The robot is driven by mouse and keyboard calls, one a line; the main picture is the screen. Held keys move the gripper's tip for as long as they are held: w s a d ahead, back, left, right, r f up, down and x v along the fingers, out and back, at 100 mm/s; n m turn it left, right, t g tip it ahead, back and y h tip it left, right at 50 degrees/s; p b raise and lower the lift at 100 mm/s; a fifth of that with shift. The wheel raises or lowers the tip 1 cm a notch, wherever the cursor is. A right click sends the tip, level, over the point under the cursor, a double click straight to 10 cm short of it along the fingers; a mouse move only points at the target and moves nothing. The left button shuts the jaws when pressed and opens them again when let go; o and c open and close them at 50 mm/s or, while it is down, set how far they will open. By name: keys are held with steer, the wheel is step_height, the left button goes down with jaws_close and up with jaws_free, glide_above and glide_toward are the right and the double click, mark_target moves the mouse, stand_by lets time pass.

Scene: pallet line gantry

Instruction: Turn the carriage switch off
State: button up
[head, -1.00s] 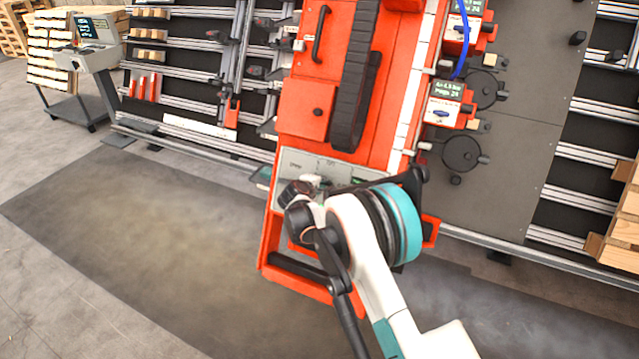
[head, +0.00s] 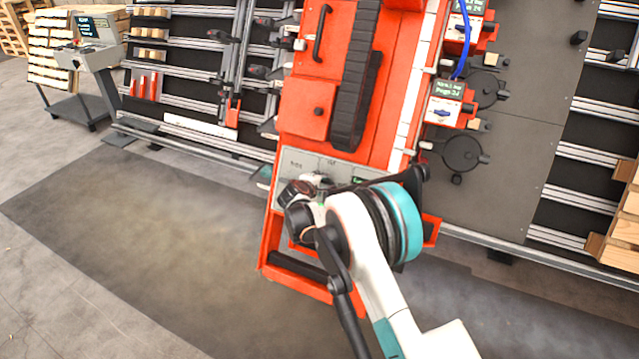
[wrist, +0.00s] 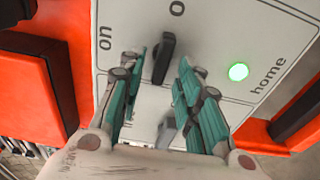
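The carriage switch (wrist: 163,58) is a black bar-shaped knob on a pale panel (wrist: 215,42) in the wrist view. An "on" label is left of it; an "o", perhaps a cut-off label, is above. The knob's upper end leans toward the "o". My gripper (wrist: 165,63) is open, its teal fingers on either side of the knob, with visible gaps. I cannot tell the depth between fingertips and panel. In the head view, my gripper (head: 310,187) is at the lower panel of the red carriage (head: 305,108), and my arm hides the switch.
A lit green button (wrist: 238,72) marked "home" is right of the switch. A grey part (wrist: 166,132) shows lower between the fingers. A black cable chain (head: 357,90) runs up the carriage. Grey floor (head: 130,225) is clear at left.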

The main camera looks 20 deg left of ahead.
steer(key=v, duration=1.1)
steer(key=shift+s+r, duration=0.15)
steer(key=shift+s, duration=0.25)
